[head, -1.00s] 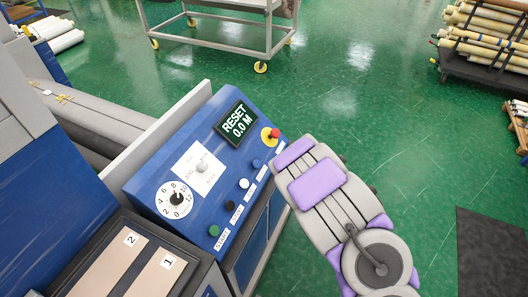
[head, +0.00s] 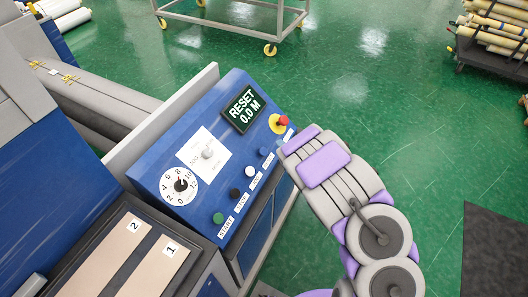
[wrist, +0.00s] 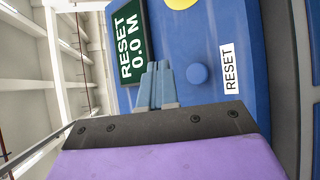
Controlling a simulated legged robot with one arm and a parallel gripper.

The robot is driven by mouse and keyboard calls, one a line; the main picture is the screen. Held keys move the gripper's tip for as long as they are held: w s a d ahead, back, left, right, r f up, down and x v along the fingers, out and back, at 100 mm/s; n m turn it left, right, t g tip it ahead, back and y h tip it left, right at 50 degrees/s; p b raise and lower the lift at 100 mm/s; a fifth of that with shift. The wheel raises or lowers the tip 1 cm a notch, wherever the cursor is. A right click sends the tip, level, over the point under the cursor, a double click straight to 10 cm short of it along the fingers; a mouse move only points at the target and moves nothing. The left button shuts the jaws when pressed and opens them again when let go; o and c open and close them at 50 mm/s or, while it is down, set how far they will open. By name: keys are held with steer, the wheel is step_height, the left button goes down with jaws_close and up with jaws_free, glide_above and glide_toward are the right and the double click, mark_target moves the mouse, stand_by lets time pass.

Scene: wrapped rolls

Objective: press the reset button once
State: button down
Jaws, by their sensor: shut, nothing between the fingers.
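The blue reset button (wrist: 197,73) is on the blue control panel, beside a white RESET label (wrist: 229,68) in the wrist view. It also shows in the head view (head: 264,152), last in the row of buttons, near the red emergency button. My gripper (wrist: 157,70) is shut and empty; its blue-grey fingers are together, pointing at the panel, just left of the button in the wrist view. Whether the fingertips touch the panel cannot be told. In the head view my arm hides the gripper. The display (head: 241,109) reads RESET 0.0 M.
A red button on a yellow base (head: 281,123) sits close to the reset button. White (head: 250,171), black (head: 234,194) and green (head: 218,218) buttons and a numbered dial (head: 180,186) share the panel. A cart (head: 235,15) and stacked rolls (head: 495,40) stand beyond on open green floor.

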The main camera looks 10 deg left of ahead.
mark_target(264, 149)
steer(key=a+f+b, duration=0.1)
steer(key=w+a+f, duration=0.1)
steer(key=f, duration=0.1)
steer(key=a+f+b, duration=0.1)
steer(key=f, duration=0.1)
steer(key=shift+w+a+f+b, duration=0.2)
steer(key=shift+a+b, duration=0.1)
steer(key=shift+a, duration=0.1)
steer(key=shift+a+f, duration=0.2)
steer(key=shift+a, duration=0.05)
steer(key=shift+w+a+f+b, duration=0.15)
steer(key=shift+a+f+b, duration=0.1)
steer(key=shift+b, duration=0.5)
stand_by(1.4)
steer(key=shift+w+a+f, duration=0.15)
steer(key=shift+a+f, duration=0.35)
steer(key=shift+f, duration=0.15)
stand_by(1.1)
steer(key=shift+r, duration=0.15)
steer(key=shift+s+d+r, duration=0.3)
steer(key=shift+d+r, duration=0.45)
steer(key=shift+r, duration=0.15)
steer(key=shift+s+d+r+p, duration=0.25)
steer(key=shift+d+r+p, duration=0.15)
steer(key=shift+d+r, duration=0.5)
steer(key=shift+s+d+r+p, duration=0.3)
steer(key=shift+d+r, duration=0.35)
steer(key=shift+r, duration=0.35)
